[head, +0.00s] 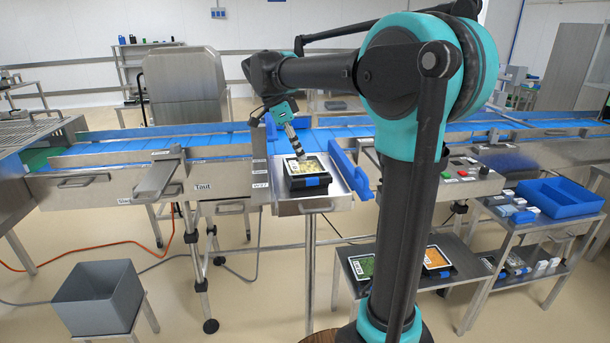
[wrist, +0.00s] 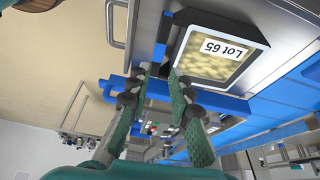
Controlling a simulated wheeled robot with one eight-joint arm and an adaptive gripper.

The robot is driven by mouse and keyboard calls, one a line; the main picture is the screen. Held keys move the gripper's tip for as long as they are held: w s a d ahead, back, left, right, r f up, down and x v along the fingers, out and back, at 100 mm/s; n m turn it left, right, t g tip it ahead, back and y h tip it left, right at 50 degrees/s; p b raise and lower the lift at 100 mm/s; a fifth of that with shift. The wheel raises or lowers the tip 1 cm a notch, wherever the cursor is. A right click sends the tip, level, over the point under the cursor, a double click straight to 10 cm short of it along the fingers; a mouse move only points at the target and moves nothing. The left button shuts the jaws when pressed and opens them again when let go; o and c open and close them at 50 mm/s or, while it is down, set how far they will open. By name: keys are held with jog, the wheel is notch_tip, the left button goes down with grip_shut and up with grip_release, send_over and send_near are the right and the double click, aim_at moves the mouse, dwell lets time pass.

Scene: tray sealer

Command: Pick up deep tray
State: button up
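A black deep tray (head: 297,185) with a pale yellow filling under a film sits on a steel platform in the head view. It has a white label and a blue tab on its front side. In the wrist view the deep tray (wrist: 222,66) is at the upper right, and its label reads "Lot 65". My gripper (head: 299,154) is just above the tray's far side in the head view, pointing down. In the wrist view my gripper (wrist: 159,73) has its two fingers apart with nothing between them. The fingertips are close to the tray's edge; I cannot tell whether they touch it.
A blue guide bar (head: 347,172) stands right of the platform. The blue conveyor (head: 210,140) runs behind. Two trays with green (head: 362,267) and orange (head: 437,258) fillings are on a lower shelf. A blue bin (head: 560,198) is at right, a grey bin (head: 98,298) at lower left.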

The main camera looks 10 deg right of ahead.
aim_at(312, 178)
jog(key=shift+x, duration=4.8)
jog(key=shift+s+f, duration=0.1)
jog(key=shift+f, duration=0.15)
jog(key=shift+c, duration=0.4)
grip_shut()
